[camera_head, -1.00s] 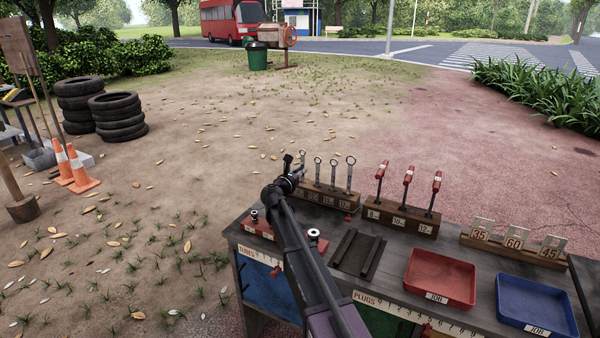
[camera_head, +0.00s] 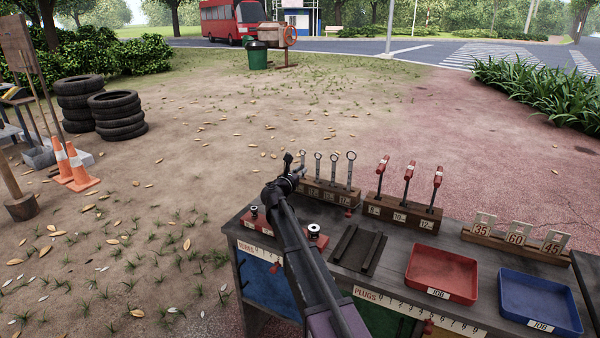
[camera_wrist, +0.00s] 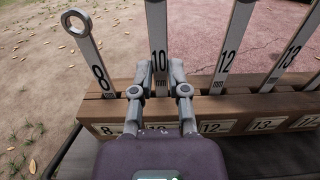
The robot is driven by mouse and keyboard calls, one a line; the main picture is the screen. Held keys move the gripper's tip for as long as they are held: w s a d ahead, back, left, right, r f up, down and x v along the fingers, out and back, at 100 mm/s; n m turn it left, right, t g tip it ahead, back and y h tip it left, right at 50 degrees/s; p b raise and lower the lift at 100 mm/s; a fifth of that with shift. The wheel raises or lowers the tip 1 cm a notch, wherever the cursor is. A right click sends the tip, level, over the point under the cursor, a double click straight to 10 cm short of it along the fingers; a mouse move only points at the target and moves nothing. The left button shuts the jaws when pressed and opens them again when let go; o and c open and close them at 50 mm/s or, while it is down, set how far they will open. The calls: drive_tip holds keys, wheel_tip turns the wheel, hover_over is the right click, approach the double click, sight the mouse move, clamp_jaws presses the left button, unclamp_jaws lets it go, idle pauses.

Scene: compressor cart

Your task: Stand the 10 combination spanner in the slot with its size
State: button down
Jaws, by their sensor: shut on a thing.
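The 10 combination spanner (camera_wrist: 158,30), a flat grey bar marked "10 mm", stands upright between the 8 and 12 spanners in the wrist view. My gripper (camera_wrist: 159,72) is shut on its lower part, just above the brown wooden rack (camera_wrist: 232,108). The fingers hide the spanner's lower end and the rack label in front of it, so how deep it sits cannot be told. Its top is out of the wrist view. In the head view my gripper (camera_head: 296,172) is at the left end of the rack (camera_head: 338,198), partly covering it.
The 8 spanner (camera_wrist: 84,48) leans left close beside my gripper; the 12 spanner (camera_wrist: 230,45) and 13 spanner (camera_wrist: 285,55) stand to its right. Red-handled tools (camera_head: 408,182) stand in another block. A red tray (camera_head: 441,275) and a blue tray (camera_head: 540,302) lie nearer the front right.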

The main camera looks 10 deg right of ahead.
drive_tip(key=shift+f, duration=0.15)
drive_tip(key=c, duration=0.5)
unclamp_jaws()
drive_tip(key=shift+c, duration=0.2)
drive_tip(key=shift+s, duration=0.15)
drive_tip(key=shift+v, duration=3.65)
drive_tip(key=shift+a+r, duration=0.1)
drive_tip(key=shift+r, duration=0.1)
